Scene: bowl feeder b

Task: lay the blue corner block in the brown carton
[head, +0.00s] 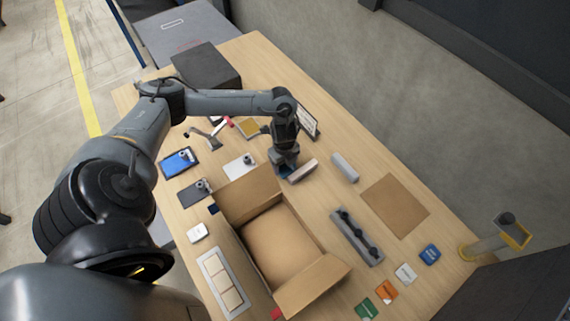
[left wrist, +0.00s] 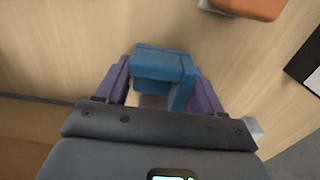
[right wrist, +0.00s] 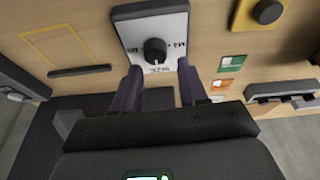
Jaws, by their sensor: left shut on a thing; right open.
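My left gripper (head: 284,170) is shut on the blue corner block (left wrist: 165,70), which sits between its two fingers in the left wrist view. In the head view only a small blue part of the block shows under the gripper. The gripper is just beyond the brown carton (head: 238,196), whose flaps stand open and whose inside looks empty. A brown edge, probably the carton, shows at the lower left of the left wrist view. My right gripper (right wrist: 161,90) is open and empty, in front of a grey panel with a black knob (right wrist: 153,50). It is not clearly visible in the head view.
A tan-topped block (head: 302,171) lies close beside the left gripper. Coloured cards (head: 386,291) lie near the front. A dark box (head: 207,67) stands at the back.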

